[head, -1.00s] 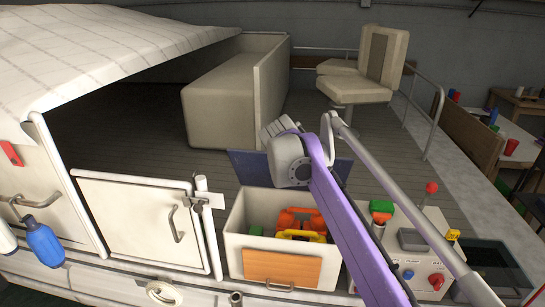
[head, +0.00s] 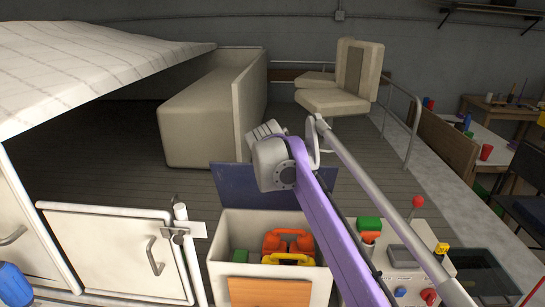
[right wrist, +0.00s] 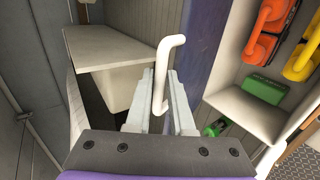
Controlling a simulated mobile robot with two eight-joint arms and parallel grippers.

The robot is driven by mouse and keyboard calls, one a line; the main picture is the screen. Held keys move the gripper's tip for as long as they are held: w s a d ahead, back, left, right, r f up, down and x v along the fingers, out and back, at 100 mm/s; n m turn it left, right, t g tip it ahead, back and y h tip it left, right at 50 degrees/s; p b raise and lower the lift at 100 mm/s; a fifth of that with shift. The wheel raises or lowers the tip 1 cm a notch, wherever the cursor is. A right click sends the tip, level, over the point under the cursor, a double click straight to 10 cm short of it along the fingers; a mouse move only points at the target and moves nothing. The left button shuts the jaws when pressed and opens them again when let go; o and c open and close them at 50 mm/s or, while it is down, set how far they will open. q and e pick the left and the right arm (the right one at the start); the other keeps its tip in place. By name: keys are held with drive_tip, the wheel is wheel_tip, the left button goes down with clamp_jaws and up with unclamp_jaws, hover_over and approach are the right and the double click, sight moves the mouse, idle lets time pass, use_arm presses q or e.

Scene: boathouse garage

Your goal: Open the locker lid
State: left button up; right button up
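The white locker (head: 218,255) stands at the lower middle of the head view. Its dark blue lid (head: 232,186) is raised, standing up along the locker's far edge. The lid also shows in the right wrist view (right wrist: 203,60). My right gripper (right wrist: 163,88) is beside the raised lid, its fingers on either side of the white lid handle (right wrist: 172,52) and close against it. In the head view the purple arm hides part of the lid and the fingertips. My left gripper is not in view.
Orange (head: 290,241) and yellow (head: 290,259) gear and a green box lie inside the locker. A control panel (head: 402,262) with a red-knobbed lever is to its right. A white cabinet door (head: 112,252) is to its left.

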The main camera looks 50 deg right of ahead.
drive_tip(key=v, duration=1.1)
drive_tip(key=shift+f, duration=0.1)
drive_tip(key=s+a+f+m+y, duration=0.2)
drive_tip(key=s+a+f, duration=0.2)
drive_tip(key=a+f, duration=0.5)
drive_tip(key=s+a+f+m+y, duration=0.3)
drive_tip(key=a+f, duration=0.6)
drive_tip(key=f, duration=0.5)
drive_tip(key=s+a+f+m+g+y, duration=0.1)
drive_tip(key=s+a+f+m+y, duration=0.2)
drive_tip(key=s+a+f, duration=0.3)
drive_tip(key=a+f, duration=0.3)
drive_tip(key=f, duration=0.3)
drive_tip(key=shift+a+f, duration=0.3)
drive_tip(key=shift+a, duration=0.1)
drive_tip(key=shift+s+d, duration=0.1)
drive_tip(key=shift+d, duration=0.05)
